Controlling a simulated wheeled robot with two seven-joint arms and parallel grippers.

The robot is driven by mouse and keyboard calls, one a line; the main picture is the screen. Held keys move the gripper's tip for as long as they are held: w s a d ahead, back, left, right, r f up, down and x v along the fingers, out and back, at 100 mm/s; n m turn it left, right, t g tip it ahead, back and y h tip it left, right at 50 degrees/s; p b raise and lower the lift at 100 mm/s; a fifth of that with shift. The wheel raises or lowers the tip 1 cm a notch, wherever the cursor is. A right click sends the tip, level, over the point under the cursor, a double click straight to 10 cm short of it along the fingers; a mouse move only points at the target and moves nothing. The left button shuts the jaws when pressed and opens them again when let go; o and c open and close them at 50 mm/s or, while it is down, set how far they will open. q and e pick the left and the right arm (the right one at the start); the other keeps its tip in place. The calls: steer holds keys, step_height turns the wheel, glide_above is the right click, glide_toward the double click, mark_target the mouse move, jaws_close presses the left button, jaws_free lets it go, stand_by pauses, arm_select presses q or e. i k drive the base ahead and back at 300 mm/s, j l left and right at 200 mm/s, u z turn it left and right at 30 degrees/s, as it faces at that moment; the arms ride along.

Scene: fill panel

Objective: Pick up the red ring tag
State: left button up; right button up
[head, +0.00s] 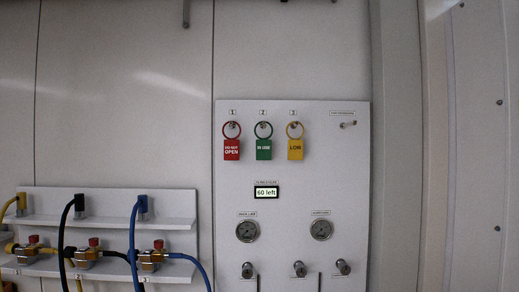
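The red ring tag (231,150) hangs by its ring from the hook labelled 1 at the upper left of the white panel (290,180). White lettering on it ends in "OPEN". A green ring tag (263,150) marked "IN USE" hangs on hook 2, just to its right. A yellow ring tag (295,150) marked "LOW" hangs on hook 3. Neither of my grippers shows in the head view.
An empty peg (348,124) sits at the panel's upper right. Below the tags are a display (266,192) reading "60 left", gauges (247,231) (321,230) and several valve knobs (299,269). Hoses and valves (85,252) fill the shelves at left.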

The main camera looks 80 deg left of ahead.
mark_target(231, 146)
steer(key=u, duration=2.75)
steer(key=k+j, duration=0.1)
steer(key=j, duration=0.25)
